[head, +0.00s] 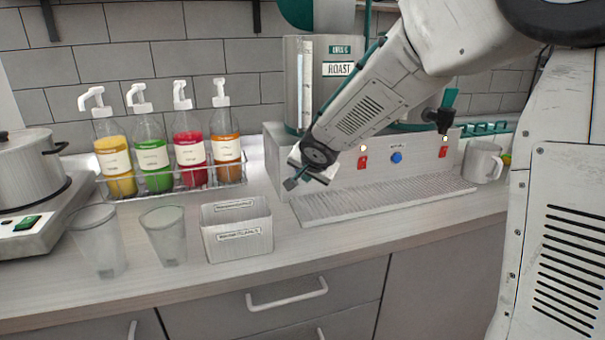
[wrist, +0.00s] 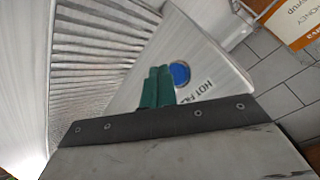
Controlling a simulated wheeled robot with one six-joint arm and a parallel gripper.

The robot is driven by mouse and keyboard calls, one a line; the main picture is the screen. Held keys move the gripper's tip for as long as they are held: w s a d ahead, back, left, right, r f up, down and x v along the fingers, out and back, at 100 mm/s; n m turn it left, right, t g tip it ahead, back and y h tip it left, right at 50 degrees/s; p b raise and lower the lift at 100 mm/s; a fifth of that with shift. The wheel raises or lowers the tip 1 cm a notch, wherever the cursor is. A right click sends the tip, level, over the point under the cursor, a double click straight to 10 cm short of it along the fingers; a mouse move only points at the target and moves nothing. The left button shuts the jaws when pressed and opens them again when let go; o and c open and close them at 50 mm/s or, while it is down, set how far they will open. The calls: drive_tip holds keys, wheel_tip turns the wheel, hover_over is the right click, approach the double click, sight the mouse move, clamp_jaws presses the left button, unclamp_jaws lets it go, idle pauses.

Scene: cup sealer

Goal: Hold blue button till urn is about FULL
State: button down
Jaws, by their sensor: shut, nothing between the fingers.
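The blue button (head: 397,157) is on the sloped front panel of the steel machine, between two red switches. It also shows in the wrist view (wrist: 180,74), beside printed lettering that begins "HOT". My gripper (head: 291,184) is in front of the panel's left end in the head view, apart from the button. In the wrist view its green fingertips (wrist: 157,87) are together and empty, and appear just left of the button without covering it. The steel urn (head: 297,75) with a "ROAST" label stands behind my arm, which hides part of it. I cannot read its fill level.
A ribbed drip tray (head: 385,200) lies before the panel. A grey mug (head: 483,162) stands at its right. Left are a labelled bin (head: 237,232), two clear cups (head: 165,235), a rack of syrup pump bottles (head: 153,155) and a pot (head: 28,165) on a burner.

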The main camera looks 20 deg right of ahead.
drive_tip(key=shift+s, duration=2.5)
drive_tip(key=shift+n, duration=0.3)
drive_tip(key=s+d+n, duration=0.1)
drive_tip(key=s+d+f+n+g+h, duration=0.1)
drive_tip(key=s, duration=0.1)
drive_tip(key=s+d+f+g, duration=0.1)
drive_tip(key=s, duration=0.1)
drive_tip(key=shift+d+f+n+h, duration=0.2)
drive_tip(key=shift+n+h, duration=0.2)
drive_tip(key=s+r+n+g+y, duration=0.1)
drive_tip(key=s+r+n+g, duration=0.1)
drive_tip(key=s, duration=1.3)
drive_tip(key=s+r+n+g+y, duration=0.1)
drive_tip(key=s+r+n+g, duration=0.2)
drive_tip(key=s, duration=1.3)
drive_tip(key=shift+a+r+y, duration=0.15)
drive_tip(key=shift+r+y, duration=0.25)
drive_tip(key=shift+r, duration=0.15)
